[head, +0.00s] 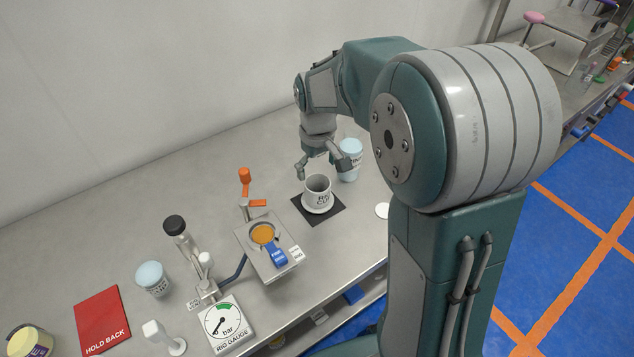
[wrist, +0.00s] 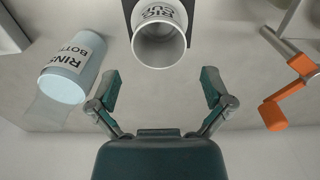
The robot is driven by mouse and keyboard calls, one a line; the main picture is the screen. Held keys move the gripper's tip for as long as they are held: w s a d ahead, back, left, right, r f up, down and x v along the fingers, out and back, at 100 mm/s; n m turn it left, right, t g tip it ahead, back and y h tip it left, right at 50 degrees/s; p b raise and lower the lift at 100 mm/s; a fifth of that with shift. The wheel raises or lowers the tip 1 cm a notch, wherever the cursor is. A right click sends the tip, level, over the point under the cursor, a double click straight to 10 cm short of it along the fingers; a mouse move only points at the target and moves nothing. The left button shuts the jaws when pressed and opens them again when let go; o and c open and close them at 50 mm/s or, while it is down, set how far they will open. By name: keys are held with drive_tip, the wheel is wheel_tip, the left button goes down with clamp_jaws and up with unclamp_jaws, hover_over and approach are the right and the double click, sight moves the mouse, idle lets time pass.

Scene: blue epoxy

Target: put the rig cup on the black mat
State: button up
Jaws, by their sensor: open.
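The rig cup (head: 318,190) is a grey-white cup with dark lettering. My gripper (head: 318,172) is above and behind the cup in the head view. In the wrist view my gripper (wrist: 162,90) has its fingers spread wide, with nothing between them and the cup beyond the tips.
A pale blue rinse bottle (head: 350,160) stands close behind the mat. A white disc (head: 382,210) lies right of the mat. A gauge (head: 223,322) and red pad (head: 102,320) are further left.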

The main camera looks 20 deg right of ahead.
drive_tip(key=s+r+m+t, duration=0.1)
drive_tip(key=s+r+t, duration=0.1)
drive_tip(key=s+r, duration=0.8)
drive_tip(key=s+r+m+t, duration=0.1)
drive_tip(key=s+m+t, duration=0.1)
drive_tip(key=s, duration=0.9)
drive_tip(key=shift+r+m+t, duration=0.3)
drive_tip(key=shift+r+t, duration=0.05)
drive_tip(key=shift+t, duration=0.45)
